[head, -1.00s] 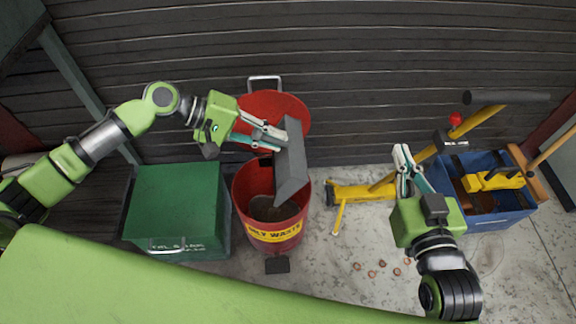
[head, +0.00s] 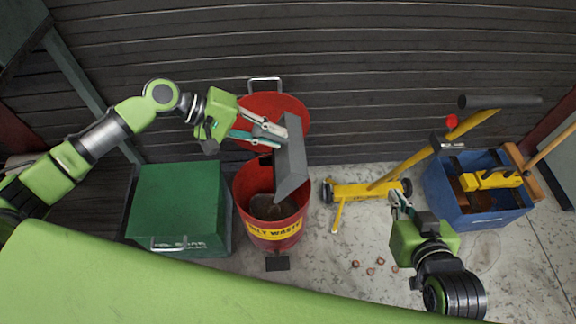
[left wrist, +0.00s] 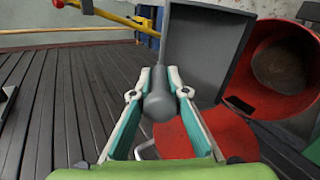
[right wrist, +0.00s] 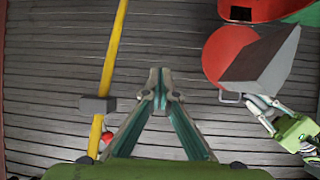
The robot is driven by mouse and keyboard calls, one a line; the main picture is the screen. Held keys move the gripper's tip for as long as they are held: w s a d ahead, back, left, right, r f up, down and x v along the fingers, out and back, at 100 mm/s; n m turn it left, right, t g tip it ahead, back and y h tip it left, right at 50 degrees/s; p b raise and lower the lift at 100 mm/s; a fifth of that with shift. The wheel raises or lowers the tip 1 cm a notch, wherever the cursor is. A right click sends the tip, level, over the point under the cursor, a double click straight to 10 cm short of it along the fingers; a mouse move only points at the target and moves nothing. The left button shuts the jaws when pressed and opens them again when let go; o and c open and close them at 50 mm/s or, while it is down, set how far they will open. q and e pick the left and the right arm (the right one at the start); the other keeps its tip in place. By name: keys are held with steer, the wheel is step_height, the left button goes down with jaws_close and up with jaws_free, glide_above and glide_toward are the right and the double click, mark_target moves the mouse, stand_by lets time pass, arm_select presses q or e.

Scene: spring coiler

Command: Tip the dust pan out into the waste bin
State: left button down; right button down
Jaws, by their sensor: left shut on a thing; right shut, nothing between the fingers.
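The grey dust pan (head: 291,160) is tilted steeply on its side above the red waste bin (head: 272,224), near the bin's open mouth. My left gripper (head: 276,136) is shut on the pan's handle; the left wrist view shows the fingers around the round grey handle (left wrist: 160,95). The pan's tray (left wrist: 207,45) looks empty in that view. Some dark material (head: 268,207) lies inside the bin. The bin's red lid (head: 280,108) stands open behind it. My right gripper (head: 398,197) is shut and empty, above the floor to the right of the bin; its closed fingertips (right wrist: 159,75) show in the right wrist view.
A green box (head: 178,205) stands left of the bin. A yellow wheeled jack (head: 365,190) with a long handle stands right of it. A blue crate (head: 480,210) with tools is further right. Several small copper-coloured pieces (head: 371,272) lie on the floor.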

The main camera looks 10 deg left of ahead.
arm_select(q)
steer(key=shift+r+p, duration=0.35)
steer(key=shift+r, duration=0.1)
steer(key=shift+r+p, duration=0.4)
steer(key=shift+p, duration=0.05)
steer(key=shift+r, duration=0.2)
steer(key=shift+r+p, duration=0.4)
steer(key=shift+p, duration=0.3)
arm_select(e)
steer(key=s+d+f+g+h, duration=0.1)
steer(key=s+d+f+g, duration=0.1)
steer(key=s+f+g, duration=0.2)
steer(key=s+d+f+g+h, duration=0.1)
steer(key=s+d+f+g, duration=0.2)
steer(key=s, duration=0.7)
steer(key=shift+s+f+g, duration=0.4)
steer(key=shift+f+g, duration=0.05)
steer(key=shift+g, duration=0.05)
